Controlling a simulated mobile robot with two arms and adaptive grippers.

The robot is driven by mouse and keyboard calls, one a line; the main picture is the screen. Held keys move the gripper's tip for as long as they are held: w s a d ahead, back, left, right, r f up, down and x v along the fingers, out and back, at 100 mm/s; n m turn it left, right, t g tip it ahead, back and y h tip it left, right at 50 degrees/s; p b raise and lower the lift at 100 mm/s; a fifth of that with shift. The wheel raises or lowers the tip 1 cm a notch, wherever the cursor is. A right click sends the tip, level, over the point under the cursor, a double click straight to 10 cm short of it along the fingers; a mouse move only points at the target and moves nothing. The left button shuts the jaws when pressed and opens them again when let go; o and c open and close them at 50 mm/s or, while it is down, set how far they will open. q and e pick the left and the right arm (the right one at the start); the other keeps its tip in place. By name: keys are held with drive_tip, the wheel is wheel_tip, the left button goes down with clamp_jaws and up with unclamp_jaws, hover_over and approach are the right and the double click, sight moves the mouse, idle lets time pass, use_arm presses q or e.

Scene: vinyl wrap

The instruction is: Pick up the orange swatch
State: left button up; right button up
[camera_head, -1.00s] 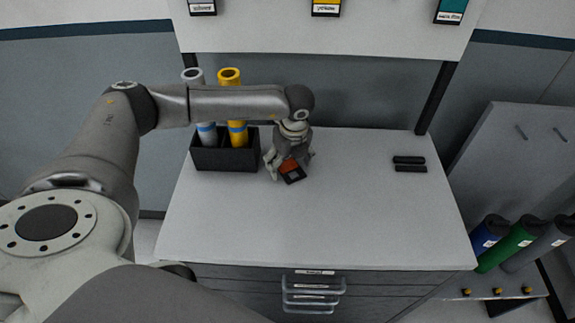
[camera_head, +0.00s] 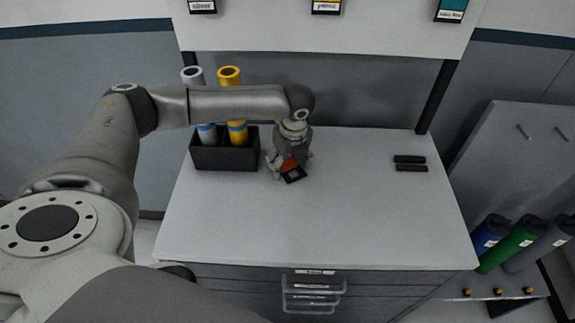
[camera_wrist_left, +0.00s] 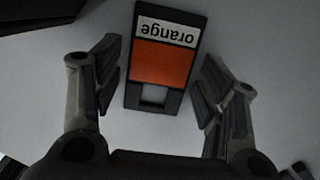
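The orange swatch (camera_head: 292,172) is a small dark card with an orange patch, on the white worktop. In the left wrist view the swatch (camera_wrist_left: 163,65) shows a white label reading "orange", upside down, and a square cut-out at its near end. My left gripper (camera_head: 290,165) is low over the worktop at the swatch. In the wrist view its fingers (camera_wrist_left: 163,78) stand on either side of the swatch, with a narrow gap visible on each side. It is open and not closed on the swatch. My right gripper is not in view.
A black holder (camera_head: 225,157) with a silver roll (camera_head: 208,134) and a yellow roll (camera_head: 238,133) stands left of my gripper. Two black bars (camera_head: 410,164) lie at the right. Swatches hang on the panel above. The worktop's (camera_head: 330,225) front and middle are clear.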

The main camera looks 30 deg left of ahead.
sight(289, 166)
use_arm(q)
drive_tip(key=shift+s, duration=0.2)
drive_tip(key=c, duration=0.4)
drive_tip(key=shift+c, duration=0.2)
drive_tip(key=shift+d, duration=0.1)
drive_tip(key=shift+r+p, duration=0.15)
drive_tip(key=shift+p, duration=0.15)
drive_tip(key=shift+w+r, duration=0.15)
drive_tip(key=shift+r, duration=0.1)
drive_tip(key=r, duration=0.2)
drive_tip(key=b, duration=0.1)
drive_tip(key=shift+d+r, duration=0.25)
drive_tip(key=shift+r, duration=0.15)
drive_tip(key=s+d+r+b, duration=0.4)
drive_tip(key=s+d+r, duration=0.5)
drive_tip(key=shift+s+d+r, duration=0.15)
drive_tip(key=shift+d+r, duration=0.25)
